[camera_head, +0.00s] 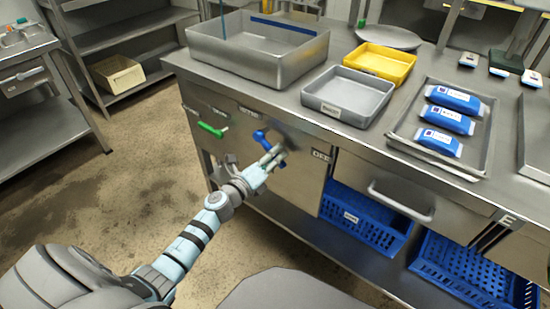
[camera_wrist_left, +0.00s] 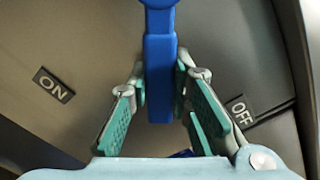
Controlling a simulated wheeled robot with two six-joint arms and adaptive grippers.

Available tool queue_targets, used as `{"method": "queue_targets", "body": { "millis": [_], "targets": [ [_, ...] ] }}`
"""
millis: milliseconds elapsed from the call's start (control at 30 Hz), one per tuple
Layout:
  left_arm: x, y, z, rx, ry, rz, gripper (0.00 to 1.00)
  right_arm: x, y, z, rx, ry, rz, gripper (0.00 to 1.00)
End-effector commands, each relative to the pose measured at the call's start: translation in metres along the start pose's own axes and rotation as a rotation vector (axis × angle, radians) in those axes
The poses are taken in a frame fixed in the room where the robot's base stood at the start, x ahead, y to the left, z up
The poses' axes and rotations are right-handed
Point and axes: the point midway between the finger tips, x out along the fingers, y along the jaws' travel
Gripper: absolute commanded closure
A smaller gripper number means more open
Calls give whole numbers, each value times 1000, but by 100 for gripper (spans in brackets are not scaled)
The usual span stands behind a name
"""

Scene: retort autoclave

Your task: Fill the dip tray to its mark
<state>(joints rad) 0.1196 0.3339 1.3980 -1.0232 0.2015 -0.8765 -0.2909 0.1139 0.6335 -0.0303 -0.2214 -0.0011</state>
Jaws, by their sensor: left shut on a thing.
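The dip tray (camera_head: 245,62) is a deep grey metal tray at the back left of the counter. A blue line (camera_head: 285,28) runs along its inner far wall. A thin blue vertical streak (camera_head: 223,20) reaches down into it; I cannot tell the liquid level. A blue valve lever (camera_head: 261,136) is on the counter's front panel, below the tray. My left gripper (camera_head: 274,160) is shut on this lever, which also shows between the fingers in the left wrist view (camera_wrist_left: 160,70). There the lever stands between an ON label (camera_wrist_left: 54,85) and an OFF label (camera_wrist_left: 240,112). My right gripper is out of view.
A green lever (camera_head: 213,129) sits left of the blue one. On the counter are a grey tray (camera_head: 322,100), a yellow tray (camera_head: 383,74) and a metal tray (camera_head: 397,132) with blue packs. A drawer handle (camera_head: 400,204) projects at right, above blue crates (camera_head: 365,230).

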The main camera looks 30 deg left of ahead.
Motion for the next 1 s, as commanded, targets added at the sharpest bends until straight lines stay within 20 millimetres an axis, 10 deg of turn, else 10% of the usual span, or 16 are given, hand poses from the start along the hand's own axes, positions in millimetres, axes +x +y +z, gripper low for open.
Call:
{"method": "queue_targets", "body": {
  "millis": [767, 800, 1000],
  "targets": [
    [-1, 10, 1, 122, -1, 2, 100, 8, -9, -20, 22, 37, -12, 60],
    [-1, 10, 1, 122, -1, 2, 77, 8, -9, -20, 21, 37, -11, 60],
    [-1, 9, 1, 121, -2, 2, 60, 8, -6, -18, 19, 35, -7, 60]
  ]
}}
